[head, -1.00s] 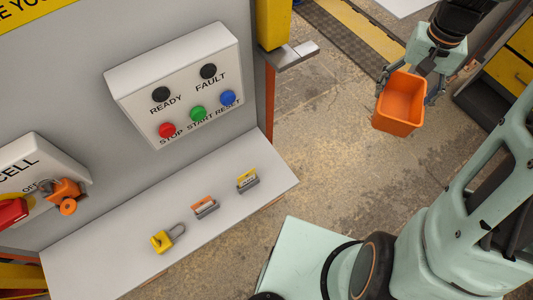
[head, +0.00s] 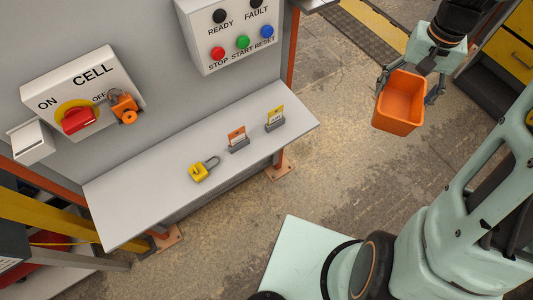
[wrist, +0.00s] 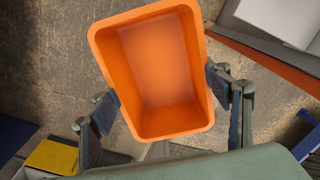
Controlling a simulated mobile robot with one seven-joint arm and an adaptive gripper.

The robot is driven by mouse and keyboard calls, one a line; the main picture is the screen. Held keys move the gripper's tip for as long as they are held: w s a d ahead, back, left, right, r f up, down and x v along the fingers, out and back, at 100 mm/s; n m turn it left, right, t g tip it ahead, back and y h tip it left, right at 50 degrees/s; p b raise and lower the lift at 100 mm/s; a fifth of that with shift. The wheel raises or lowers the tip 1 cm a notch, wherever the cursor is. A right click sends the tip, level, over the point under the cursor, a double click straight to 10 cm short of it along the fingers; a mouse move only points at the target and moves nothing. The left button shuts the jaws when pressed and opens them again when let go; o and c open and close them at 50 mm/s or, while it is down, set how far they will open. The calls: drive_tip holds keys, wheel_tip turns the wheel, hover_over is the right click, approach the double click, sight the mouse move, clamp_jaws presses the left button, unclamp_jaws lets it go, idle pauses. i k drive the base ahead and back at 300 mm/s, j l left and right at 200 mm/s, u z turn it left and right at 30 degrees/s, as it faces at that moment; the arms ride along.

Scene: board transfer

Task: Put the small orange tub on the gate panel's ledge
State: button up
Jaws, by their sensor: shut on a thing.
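The small orange tub (head: 401,101) is held in my gripper (head: 407,88) at the upper right of the head view, over the concrete floor. My gripper is shut on the tub, a finger on each of two opposite sides. In the wrist view the tub (wrist: 158,72) is empty, its open mouth facing the camera, between the gripper's fingers (wrist: 165,103). The gate panel's ledge (head: 150,195) is the light grey shelf at the left of the head view. The tub is well apart from it, to its right.
A yellow padlock (head: 199,172), an orange tag in a holder (head: 237,139) and a yellow tag in a holder (head: 275,118) stand along the ledge. The left part of the ledge is bare. Above are the CELL switch box (head: 82,95) and a button box (head: 235,35).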

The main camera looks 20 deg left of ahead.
sight(138, 205)
drive_tip(key=k+j+u, duration=0.1)
drive_tip(key=k+u, duration=0.2)
drive_tip(key=k, duration=0.2)
drive_tip(key=j+u, duration=0.15)
drive_tip(key=u, duration=1.95)
drive_tip(key=i, duration=0.4)
